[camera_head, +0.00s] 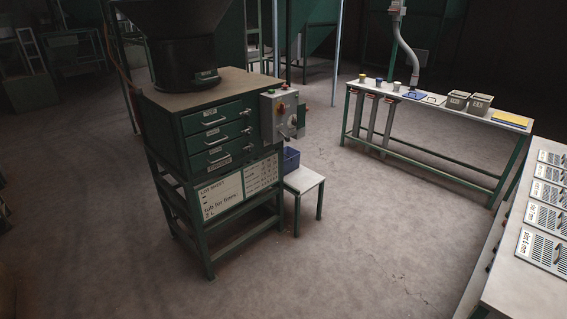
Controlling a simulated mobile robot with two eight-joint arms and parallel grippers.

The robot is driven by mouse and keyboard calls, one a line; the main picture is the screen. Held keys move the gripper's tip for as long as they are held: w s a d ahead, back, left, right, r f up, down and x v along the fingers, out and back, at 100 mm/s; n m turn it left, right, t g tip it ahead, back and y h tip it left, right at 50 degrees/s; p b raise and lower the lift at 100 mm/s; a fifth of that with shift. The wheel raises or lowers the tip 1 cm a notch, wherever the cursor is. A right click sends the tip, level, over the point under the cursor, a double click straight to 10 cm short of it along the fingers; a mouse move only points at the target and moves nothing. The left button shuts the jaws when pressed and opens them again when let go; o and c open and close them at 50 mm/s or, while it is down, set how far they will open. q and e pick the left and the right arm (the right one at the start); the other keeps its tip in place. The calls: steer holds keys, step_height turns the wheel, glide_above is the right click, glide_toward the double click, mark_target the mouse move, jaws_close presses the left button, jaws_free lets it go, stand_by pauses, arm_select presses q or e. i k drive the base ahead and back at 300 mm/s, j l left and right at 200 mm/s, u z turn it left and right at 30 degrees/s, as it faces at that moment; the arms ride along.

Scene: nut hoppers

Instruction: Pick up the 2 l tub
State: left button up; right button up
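Two grey-beige tubs stand side by side on the long white-topped bench (400,100) at the back right. The left tub (456,100) and the right tub (480,104) each carry a small pale label on the front. The labels are too small to read surely, so I cannot tell which is the 2 l tub. A sheet on the green drawer cabinet (192,208) reads "tub for fines: 2 L". Neither of my grippers is in view.
The cabinet carries a black hopper (185,62) and a control box (284,115). Small cups, a blue item and a yellow item (510,119) share the bench. A table with vented plates (520,285) stands right. Floor between is clear.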

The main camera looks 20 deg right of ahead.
mark_target(480, 104)
steer(key=z, duration=1.85)
steer(key=i+j+u, duration=0.2)
steer(key=i, duration=0.35)
steer(key=i+j+u, duration=0.2)
steer(key=i, duration=0.35)
steer(key=i+j+u, duration=0.25)
steer(key=i, duration=0.35)
steer(key=i+l+z, duration=0.15)
steer(key=i+z, duration=0.3)
steer(key=i, duration=0.25)
steer(key=i+j+z, duration=0.1)
steer(key=i+z, duration=0.4)
steer(key=i, duration=0.15)
steer(key=i+l, duration=0.15)
steer(key=i, duration=0.3)
steer(key=i+l+u, duration=0.15)
steer(key=i, duration=0.3)
steer(key=i+l, duration=0.25)
steer(key=i, duration=0.2)
steer(key=i+l+u, duration=0.15)
steer(key=i+l, duration=0.15)
steer(key=i+l+u, duration=0.2)
steer(key=l, duration=0.25)
